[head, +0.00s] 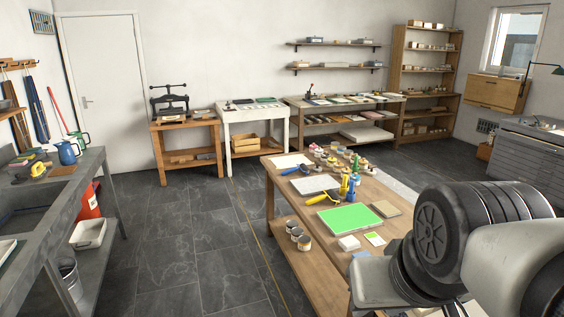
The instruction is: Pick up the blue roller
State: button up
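The blue roller (296,170) appears to be the small blue-handled tool lying near the left edge of the wooden worktable (290,218). It is small in view and its far end is hard to make out. My arm fills the lower right and hides part of the table's right side. My gripper is not visible.
Blue and green bottles (350,187) and several small jars crowd the table beyond the slab. Tins (297,233) stand on its lower shelf. A grey sink bench (60,205) is at the left. The dark tiled floor between them is clear.

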aim_at(293, 171)
jog(key=i+j, duration=0.25)
jog(key=j, duration=0.2)
jog(key=i+j, duration=0.3)
jog(key=i+j+u, duration=0.2)
jog(key=i, duration=0.25)
jog(key=i+j+u, duration=0.2)
jog(key=i, duration=0.25)
jog(key=i+j+u, duration=0.25)
jog(key=i, duration=0.2)
jog(key=i+j+z, duration=0.1)
jog(key=i, duration=1.55)
jog(key=i+z, duration=0.45)
jog(key=i+j+z, duration=0.15)
jog(key=z, duration=0.25)
jog(key=i+j+z, duration=0.3)
jog(key=z, duration=0.15)
jog(key=i+j+z, duration=0.1)
jog(key=z, duration=0.3)
jog(key=i+j+z, duration=0.15)
jog(key=z, duration=0.2)
jog(key=i+j+z, duration=0.15)
jog(key=z, duration=0.25)
jog(key=i+j+z, duration=0.1)
jog(key=z, duration=0.25)
jog(key=i+j+z, duration=0.1)
jog(key=j+z, duration=0.2)
jog(key=i+j+z, duration=0.1)
jog(key=j+z, duration=0.25)
jog(key=l, duration=0.1)
